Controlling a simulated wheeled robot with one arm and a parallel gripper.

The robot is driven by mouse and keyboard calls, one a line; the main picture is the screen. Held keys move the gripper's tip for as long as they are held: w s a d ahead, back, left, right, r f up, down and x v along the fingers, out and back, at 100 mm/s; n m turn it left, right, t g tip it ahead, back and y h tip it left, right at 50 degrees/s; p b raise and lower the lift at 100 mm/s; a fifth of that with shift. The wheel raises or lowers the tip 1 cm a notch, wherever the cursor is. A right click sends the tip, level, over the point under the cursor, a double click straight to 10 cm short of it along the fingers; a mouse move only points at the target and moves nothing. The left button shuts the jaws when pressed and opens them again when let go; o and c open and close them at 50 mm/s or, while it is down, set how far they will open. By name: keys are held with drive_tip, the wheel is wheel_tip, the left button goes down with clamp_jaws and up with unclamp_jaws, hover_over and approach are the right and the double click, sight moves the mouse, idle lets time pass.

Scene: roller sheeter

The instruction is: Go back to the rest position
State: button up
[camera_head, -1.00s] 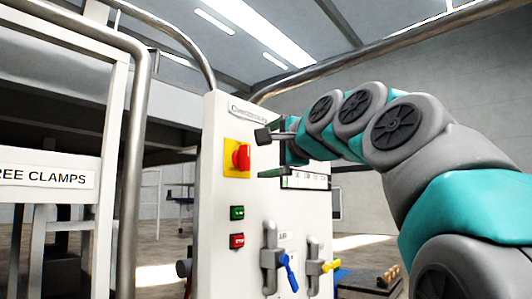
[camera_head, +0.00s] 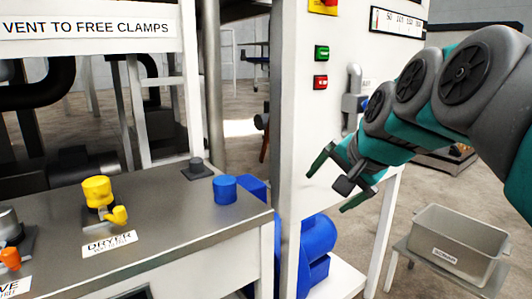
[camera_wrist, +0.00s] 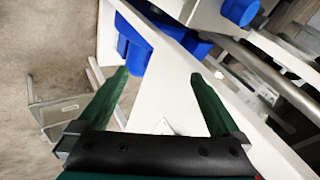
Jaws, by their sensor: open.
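My gripper (camera_head: 332,178) is open, with its two green fingers apart and nothing between them. In the head view it hangs at the end of my teal and grey arm, in front of the lower part of the white control panel (camera_head: 297,130). In the wrist view my gripper (camera_wrist: 160,88) shows both fingers spread over a white surface, with blue parts beyond. The green button (camera_head: 322,53) and the red button (camera_head: 321,82) are on the panel above my gripper. A grey lever (camera_head: 352,95) is partly hidden by my arm.
A steel-topped bench (camera_head: 160,235) on the left carries a yellow valve (camera_head: 97,192) labelled DRYER and a blue knob (camera_head: 225,189). A blue motor (camera_head: 318,246) sits low below my gripper. A grey bin (camera_head: 460,245) stands on a small stand at right.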

drive_tip(key=s+d+f+n+g+h, duration=0.1)
drive_tip(key=s+f+n+g, duration=0.3)
drive_tip(key=s+f, duration=0.9)
drive_tip(key=s+d+f+n+g+h, duration=0.1)
drive_tip(key=s+f+n+g, duration=0.3)
drive_tip(key=s+f, duration=1)
drive_tip(key=shift+s+d+g+h, duration=0.3)
drive_tip(key=shift+s+g+h, duration=0.1)
drive_tip(key=shift+s+g, duration=0.5)
